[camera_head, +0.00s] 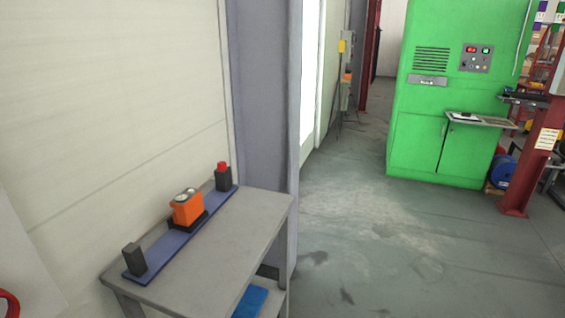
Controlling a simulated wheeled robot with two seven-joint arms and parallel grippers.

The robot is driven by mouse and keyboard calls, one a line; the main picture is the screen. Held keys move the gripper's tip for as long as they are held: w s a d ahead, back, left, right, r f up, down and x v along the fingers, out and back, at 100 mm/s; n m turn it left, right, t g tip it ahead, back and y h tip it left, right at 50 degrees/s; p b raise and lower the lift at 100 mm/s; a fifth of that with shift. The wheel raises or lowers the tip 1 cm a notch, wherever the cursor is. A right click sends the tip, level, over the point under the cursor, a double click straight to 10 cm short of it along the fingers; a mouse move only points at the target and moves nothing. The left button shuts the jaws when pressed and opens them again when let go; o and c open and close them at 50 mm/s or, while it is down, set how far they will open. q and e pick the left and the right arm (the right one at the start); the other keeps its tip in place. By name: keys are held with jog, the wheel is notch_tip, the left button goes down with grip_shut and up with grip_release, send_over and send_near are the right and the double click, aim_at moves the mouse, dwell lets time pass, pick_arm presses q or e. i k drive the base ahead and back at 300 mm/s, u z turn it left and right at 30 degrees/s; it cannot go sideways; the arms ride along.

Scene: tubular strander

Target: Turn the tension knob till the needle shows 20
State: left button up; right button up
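A small orange device (187,208) sits on a black base in the middle of a long blue plate (168,250) on a grey table. Two small round, light faces (185,195) show on its top. They are too small to read, and I cannot make out a needle. A black block with a red top (222,175) stands at the plate's far right end; the red part may be a knob, but I cannot tell. A plain black block (133,259) stands at the near left end. Neither of my grippers is in view.
The grey table (240,228) stands against a pale wall and a grey column (262,100). A blue item (250,301) lies on its lower shelf. A green cabinet (436,130) stands at the back right. The floor (400,250) right of the table is clear.

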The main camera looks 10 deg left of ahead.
aim_at(221, 165)
jog(key=z, duration=0.35)
jog(key=i, duration=3.75)
jog(key=u, duration=2.35)
